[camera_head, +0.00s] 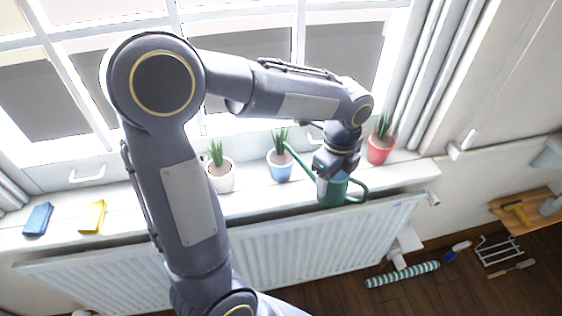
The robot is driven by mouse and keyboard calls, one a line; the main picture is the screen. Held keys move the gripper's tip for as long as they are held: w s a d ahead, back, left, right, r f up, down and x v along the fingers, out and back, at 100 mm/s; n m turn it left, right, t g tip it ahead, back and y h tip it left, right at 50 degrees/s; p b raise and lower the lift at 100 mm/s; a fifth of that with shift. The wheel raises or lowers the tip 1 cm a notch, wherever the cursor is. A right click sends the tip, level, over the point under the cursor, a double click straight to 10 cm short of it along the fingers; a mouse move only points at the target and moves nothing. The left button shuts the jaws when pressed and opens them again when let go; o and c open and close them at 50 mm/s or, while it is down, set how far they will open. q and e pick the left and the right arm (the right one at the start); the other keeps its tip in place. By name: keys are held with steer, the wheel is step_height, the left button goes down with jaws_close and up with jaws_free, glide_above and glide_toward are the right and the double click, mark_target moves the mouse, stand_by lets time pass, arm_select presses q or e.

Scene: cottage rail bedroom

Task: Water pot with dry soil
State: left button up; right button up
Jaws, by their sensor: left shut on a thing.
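Three pots with spiky green plants stand on the white windowsill (255,202): a white pot (221,180), a blue pot (280,172) and a red pot (380,153). The soil is too small to tell dry from wet. My left gripper (333,172) is shut on the green watering can (331,194), between the blue and red pots. The can's long spout points left, its tip showing close by the plant in the blue pot. I cannot tell whether the can touches the sill. Its handle is on the right. My right gripper is not in view.
A blue block-like item (38,219) and a yellow one (92,217) lie on the sill's left end. The window stands behind, a white radiator (290,240) below. A striped roll (402,274) and a wire rack (497,250) are on the floor; a wooden stool (530,212) is at right.

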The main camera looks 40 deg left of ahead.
arm_select(q)
steer(key=shift+r+p, duration=2.25)
steer(key=shift+r, duration=0.3)
steer(key=shift+f, duration=0.1)
